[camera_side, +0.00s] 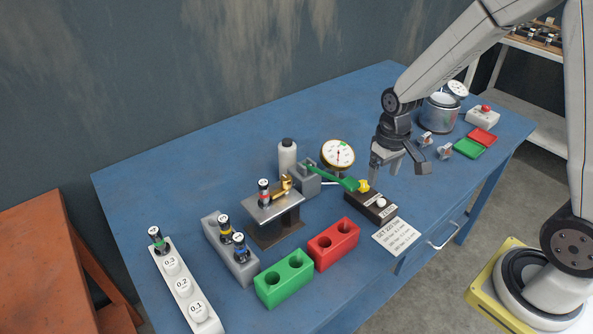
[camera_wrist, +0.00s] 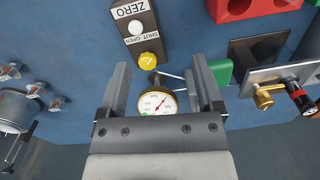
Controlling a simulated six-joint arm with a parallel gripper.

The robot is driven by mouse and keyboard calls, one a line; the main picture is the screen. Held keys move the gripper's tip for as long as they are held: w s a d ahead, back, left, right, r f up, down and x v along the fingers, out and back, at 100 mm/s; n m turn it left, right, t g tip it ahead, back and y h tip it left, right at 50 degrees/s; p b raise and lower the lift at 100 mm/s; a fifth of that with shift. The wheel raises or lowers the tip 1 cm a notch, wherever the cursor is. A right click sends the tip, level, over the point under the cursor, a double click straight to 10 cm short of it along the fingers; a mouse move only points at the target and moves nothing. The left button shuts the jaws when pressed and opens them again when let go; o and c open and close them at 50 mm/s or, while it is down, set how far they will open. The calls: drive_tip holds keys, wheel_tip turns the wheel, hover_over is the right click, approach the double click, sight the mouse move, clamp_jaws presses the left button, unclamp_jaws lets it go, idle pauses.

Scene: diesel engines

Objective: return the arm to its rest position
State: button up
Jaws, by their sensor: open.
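My gripper (camera_side: 385,160) hangs over the blue table, above the back end of the dark control box (camera_side: 371,206). In the wrist view my gripper (camera_wrist: 165,80) has its two fingers spread apart with nothing held between them. The box carries a yellow knob (camera_wrist: 149,60) and a white button (camera_wrist: 136,28); its labels read "ZERO" and "SHUT OPEN". The round dial gauge (camera_side: 338,154) stands behind the box and shows between the fingers in the wrist view (camera_wrist: 157,102). My gripper is empty.
A green lever (camera_side: 332,177) reaches toward the yellow knob. Right are a metal pot (camera_side: 439,113), a red-button box (camera_side: 482,117) and small trays (camera_side: 468,148).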

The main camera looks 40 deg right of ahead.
drive_tip(key=s+a+r+n+t, duration=0.1)
drive_tip(key=s+a+r+t, duration=0.1)
drive_tip(key=s, duration=0.4)
drive_tip(key=a+r, duration=0.1)
drive_tip(key=a, duration=0.1)
drive_tip(key=shift+s+a+r+t, duration=0.15)
drive_tip(key=shift+s+a+t, duration=0.15)
drive_tip(key=shift+s+a, duration=0.1)
